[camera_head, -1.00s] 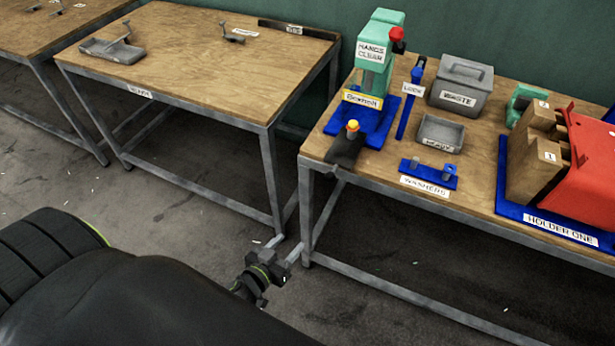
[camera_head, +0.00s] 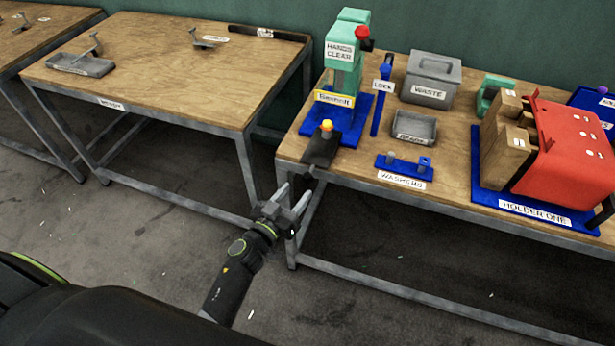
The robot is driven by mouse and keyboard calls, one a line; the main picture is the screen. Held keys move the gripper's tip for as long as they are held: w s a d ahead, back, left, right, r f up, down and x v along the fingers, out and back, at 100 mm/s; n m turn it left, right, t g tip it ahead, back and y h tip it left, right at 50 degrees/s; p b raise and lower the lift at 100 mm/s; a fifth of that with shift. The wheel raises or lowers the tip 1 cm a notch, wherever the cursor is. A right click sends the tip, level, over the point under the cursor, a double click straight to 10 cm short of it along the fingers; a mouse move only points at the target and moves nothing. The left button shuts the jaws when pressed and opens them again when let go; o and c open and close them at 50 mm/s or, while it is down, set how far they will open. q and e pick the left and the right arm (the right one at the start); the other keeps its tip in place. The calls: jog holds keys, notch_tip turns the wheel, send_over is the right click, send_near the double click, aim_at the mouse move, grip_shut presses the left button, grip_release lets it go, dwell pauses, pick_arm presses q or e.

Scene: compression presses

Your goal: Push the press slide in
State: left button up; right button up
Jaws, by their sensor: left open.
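The press (camera_head: 346,62) is a teal column labelled "HANDS CLEAR" on a blue base (camera_head: 352,125), with a red knob (camera_head: 362,33) at its upper right. The press slide (camera_head: 321,150) is a dark plate with a yellow-orange knob (camera_head: 326,126), sticking out from the press front over the table's front edge. My left gripper (camera_head: 291,197) is open and empty, in front of and below the table edge, lower left of the slide and apart from it. My right gripper is not in view.
On the same table stand a blue lock lever (camera_head: 381,100), a grey waste bin (camera_head: 432,80), a small grey tray (camera_head: 415,125), a blue washer stand (camera_head: 403,167) and a red holder (camera_head: 570,150). Another table (camera_head: 165,70) stands to the left, with a gap between.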

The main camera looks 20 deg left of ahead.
aim_at(308, 176)
pick_arm(q)
jog(key=b+x, duration=0.1)
jog(key=x, duration=0.6)
jog(key=shift+c, duration=0.4)
grip_shut()
